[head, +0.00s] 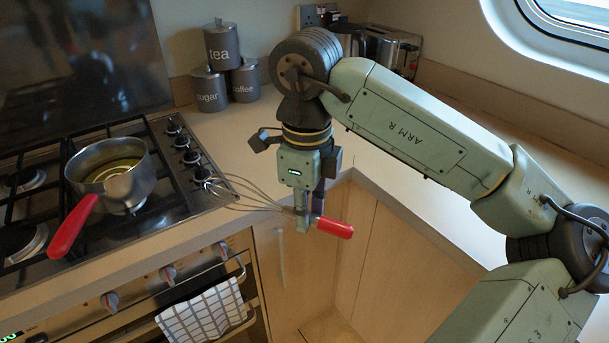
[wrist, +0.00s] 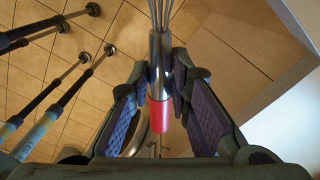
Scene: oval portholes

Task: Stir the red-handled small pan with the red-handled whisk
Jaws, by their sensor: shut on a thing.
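The small pan (head: 112,167) with a red handle (head: 73,227) stands on the hob at the left of the head view, with yellowish liquid inside. My gripper (head: 309,217) is shut on the red-handled whisk (head: 333,227) where its metal shaft meets the red handle. The whisk lies roughly level, its wire end (head: 225,192) pointing left over the hob's right edge, apart from the pan. In the wrist view the whisk's shaft and red handle (wrist: 158,115) sit between the finger pads. The pan is not in the wrist view.
Grey tea, sugar and coffee canisters (head: 222,45) stand at the back of the counter. A checked towel (head: 203,312) hangs on the oven front. A toaster (head: 385,48) stands behind my arm.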

